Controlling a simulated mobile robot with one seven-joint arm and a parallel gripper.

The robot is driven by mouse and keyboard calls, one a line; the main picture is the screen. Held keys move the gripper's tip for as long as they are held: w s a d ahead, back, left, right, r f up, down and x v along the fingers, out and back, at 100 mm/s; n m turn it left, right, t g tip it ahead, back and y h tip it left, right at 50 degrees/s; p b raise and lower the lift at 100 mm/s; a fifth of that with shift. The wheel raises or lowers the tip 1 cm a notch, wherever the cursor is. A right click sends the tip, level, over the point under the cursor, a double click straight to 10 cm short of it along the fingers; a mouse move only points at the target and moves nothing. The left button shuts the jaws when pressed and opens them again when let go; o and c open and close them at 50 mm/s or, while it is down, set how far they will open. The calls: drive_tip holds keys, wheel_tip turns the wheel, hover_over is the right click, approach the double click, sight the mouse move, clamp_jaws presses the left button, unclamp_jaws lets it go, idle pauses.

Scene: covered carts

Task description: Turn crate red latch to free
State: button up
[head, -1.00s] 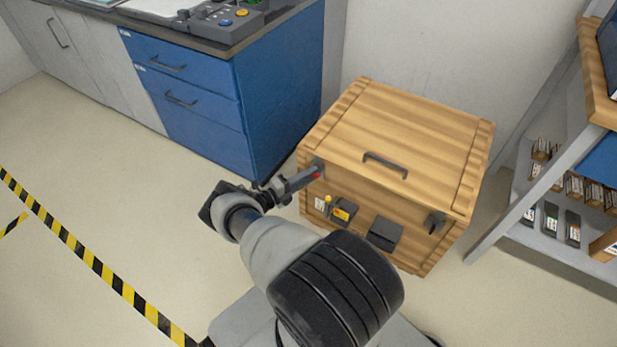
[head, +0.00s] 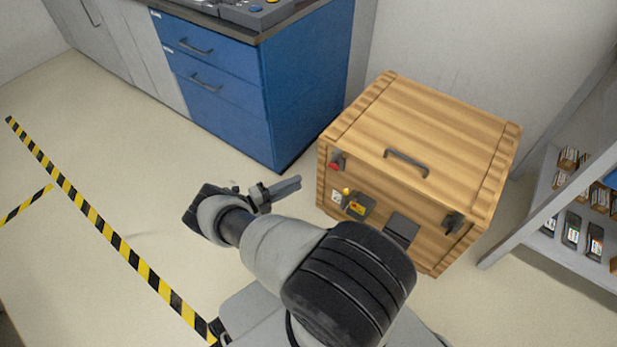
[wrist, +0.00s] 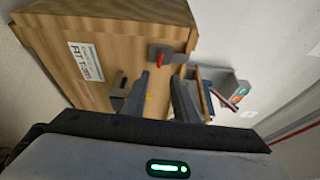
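The wooden crate (head: 430,130) stands on the floor with its lid down. Its red latch (head: 335,164) is a grey bracket with a small red part, high at the left end of the front face. The latch also shows in the wrist view (wrist: 160,57), the red part lying against the grey plate. My gripper (head: 296,183) is left of the crate front, apart from the latch. In the wrist view my gripper (wrist: 161,84) has its two fingers spread, with nothing between them. The latch is beyond the fingertips. The exact latch angle is hard to tell.
The crate front also carries a yellow-marked fitting (head: 356,207), a dark box (head: 401,229) and a dark right-hand latch (head: 453,222). A dark handle (head: 406,161) is on the lid. A blue cabinet (head: 290,95) stands behind left, a shelf (head: 545,205) right. Floor at left is clear.

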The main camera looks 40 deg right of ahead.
drive_tip(key=shift+w+a, duration=0.15)
drive_tip(key=shift+a, duration=1.35)
